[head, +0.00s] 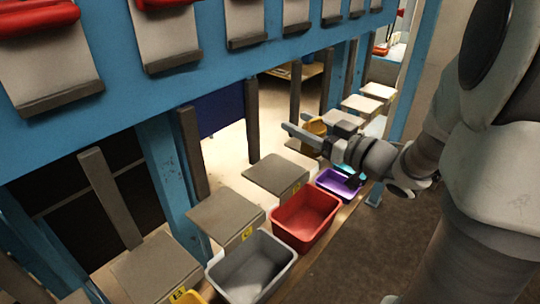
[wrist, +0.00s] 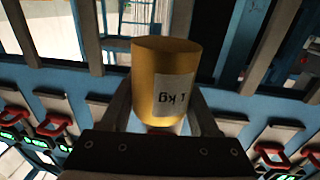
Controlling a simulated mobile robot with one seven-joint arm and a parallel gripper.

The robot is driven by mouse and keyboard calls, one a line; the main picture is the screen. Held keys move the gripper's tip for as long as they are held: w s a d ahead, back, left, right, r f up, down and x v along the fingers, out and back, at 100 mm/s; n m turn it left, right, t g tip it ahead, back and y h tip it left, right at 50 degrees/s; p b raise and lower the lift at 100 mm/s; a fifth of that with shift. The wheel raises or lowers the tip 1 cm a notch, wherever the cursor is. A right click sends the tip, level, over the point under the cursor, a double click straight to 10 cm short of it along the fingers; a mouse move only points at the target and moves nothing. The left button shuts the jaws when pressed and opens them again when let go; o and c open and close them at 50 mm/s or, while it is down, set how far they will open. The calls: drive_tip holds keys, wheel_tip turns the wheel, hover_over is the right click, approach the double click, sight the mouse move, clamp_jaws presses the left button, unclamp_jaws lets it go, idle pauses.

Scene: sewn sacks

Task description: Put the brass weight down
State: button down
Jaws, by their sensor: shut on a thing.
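The brass weight is a gold-coloured cylinder (wrist: 160,62) with a white label reading "1 kg", inverted in the wrist view. My gripper (wrist: 163,108) is shut on it, with one finger on each side. In the head view the weight (head: 317,125) shows small and partly covered by my gripper (head: 305,131). The gripper is above the row of grey plates near the purple bin. The weight's far side is hidden, and I cannot tell its exact height over the plates.
Grey flat plates (head: 276,173) with upright dark posts line the blue frame (head: 160,170). In front stand a grey bin (head: 222,278), a red bin (head: 290,238) and a purple bin (head: 325,186). More plates (head: 362,104) continue at the back right.

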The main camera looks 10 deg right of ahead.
sight(258, 142)
drive_tip(key=w+a+f+b, duration=0.1)
drive_tip(key=w+a+f, duration=0.1)
drive_tip(key=w+a, duration=0.1)
drive_tip(key=w+a+f+b, duration=0.1)
drive_tip(key=w+a+f, duration=0.2)
drive_tip(key=shift+w+a+b, duration=0.1)
drive_tip(key=shift+a+b, duration=0.05)
drive_tip(key=shift+b, duration=0.2)
drive_tip(key=shift+f+b, duration=0.9)
drive_tip(key=shift+f, duration=1.15)
drive_tip(key=shift+f, duration=0.25)
drive_tip(key=shift+c, duration=0.6)
unclamp_jaws()
drive_tip(key=shift+r, duration=0.1)
drive_tip(key=shift+s+r, duration=0.1)
drive_tip(key=shift+s, duration=0.15)
drive_tip(key=v, duration=1.1)
drive_tip(key=shift+s+d+p, duration=0.25)
drive_tip(key=shift+d+p, duration=0.05)
drive_tip(key=shift+p, duration=0.1)
